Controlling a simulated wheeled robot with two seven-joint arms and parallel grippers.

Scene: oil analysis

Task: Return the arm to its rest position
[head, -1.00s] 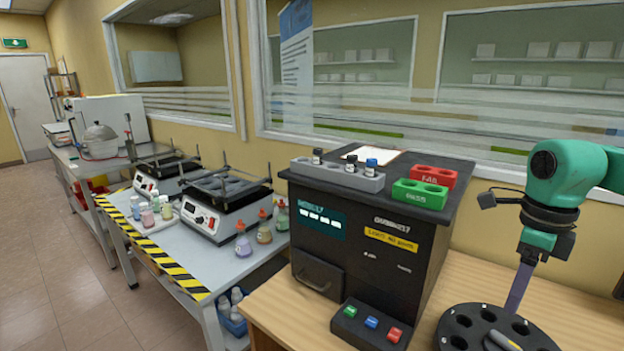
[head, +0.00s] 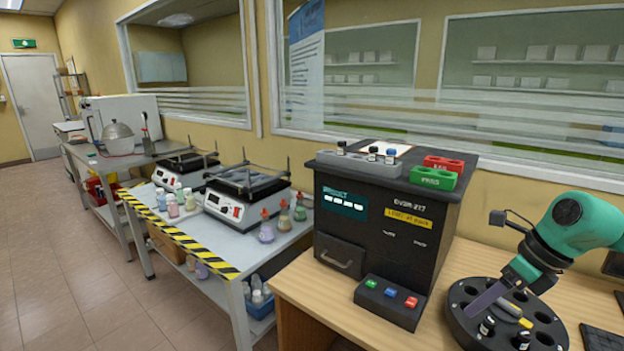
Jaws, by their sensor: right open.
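My right arm, teal green with black joints, comes in from the right edge. Its right gripper (head: 470,313) is at the lower right, over or just in front of the black round carousel (head: 462,336). A flat purple-grey finger points down and left, with nothing held in it. I cannot tell from this angle whether it touches the carousel. Small dark vials with white marks (head: 487,326) sit in the carousel, and a yellow piece (head: 525,323) lies on its top. My left gripper is not in view.
The black analyser (head: 385,225) stands left of the carousel, carrying a grey vial rack (head: 350,163), a green block (head: 432,179) and a red block (head: 444,163). A button box (head: 390,301) is in front. A keyboard (head: 603,337) lies at the lower right. Bare wood shows between.

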